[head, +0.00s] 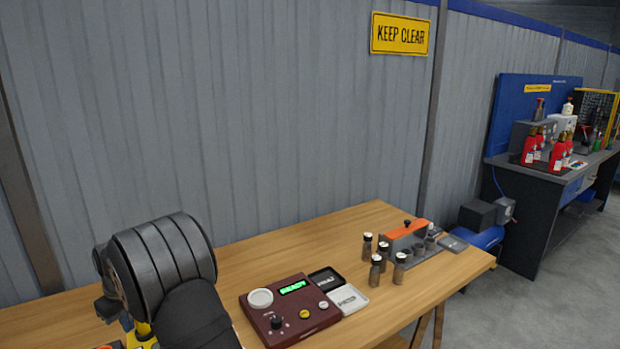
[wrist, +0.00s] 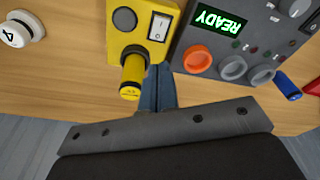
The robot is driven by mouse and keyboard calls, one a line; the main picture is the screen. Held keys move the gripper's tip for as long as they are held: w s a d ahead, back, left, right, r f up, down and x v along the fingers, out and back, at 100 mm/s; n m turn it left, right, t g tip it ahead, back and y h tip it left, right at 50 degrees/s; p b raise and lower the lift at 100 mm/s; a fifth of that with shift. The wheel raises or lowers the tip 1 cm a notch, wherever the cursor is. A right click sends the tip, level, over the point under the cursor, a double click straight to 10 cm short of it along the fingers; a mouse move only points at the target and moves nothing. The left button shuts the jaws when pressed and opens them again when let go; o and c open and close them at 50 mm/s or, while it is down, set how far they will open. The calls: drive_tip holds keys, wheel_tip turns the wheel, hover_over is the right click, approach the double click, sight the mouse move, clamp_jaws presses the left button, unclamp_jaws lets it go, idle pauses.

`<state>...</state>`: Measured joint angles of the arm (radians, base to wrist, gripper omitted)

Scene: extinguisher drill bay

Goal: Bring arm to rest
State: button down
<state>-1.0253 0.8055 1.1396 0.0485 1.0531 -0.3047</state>
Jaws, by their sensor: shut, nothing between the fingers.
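My gripper (wrist: 157,92) shows in the wrist view as two blue-grey fingers held together with nothing between them. It points at a wooden table with a yellow switch box (wrist: 140,32) and a grey panel (wrist: 235,45) with a lit READY display. The fingertips appear beside the box and panel; I cannot tell whether they touch. In the head view my dark arm fills the lower left, and the gripper is hidden or out of frame.
A yellow cylinder (wrist: 132,76) stands close left of the fingers. On the table (head: 250,250) are a maroon console (head: 291,311), two small trays, several dark-bodied jars (head: 376,270) and an orange-topped grey rack (head: 406,245). The table's back middle is clear.

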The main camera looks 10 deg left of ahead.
drive_tip(key=s+d+r+y, duration=0.1)
drive_tip(key=s+d+r, duration=0.1)
drive_tip(key=d+r, duration=0.3)
drive_tip(key=s+d+r+t+y, duration=0.1)
drive_tip(key=d+r, duration=0.4)
drive_tip(key=r, duration=0.5)
drive_tip(key=shift+s+d+r+m+y, duration=0.2)
drive_tip(key=shift+s+m+y, duration=0.1)
drive_tip(key=shift+s+m, duration=0.15)
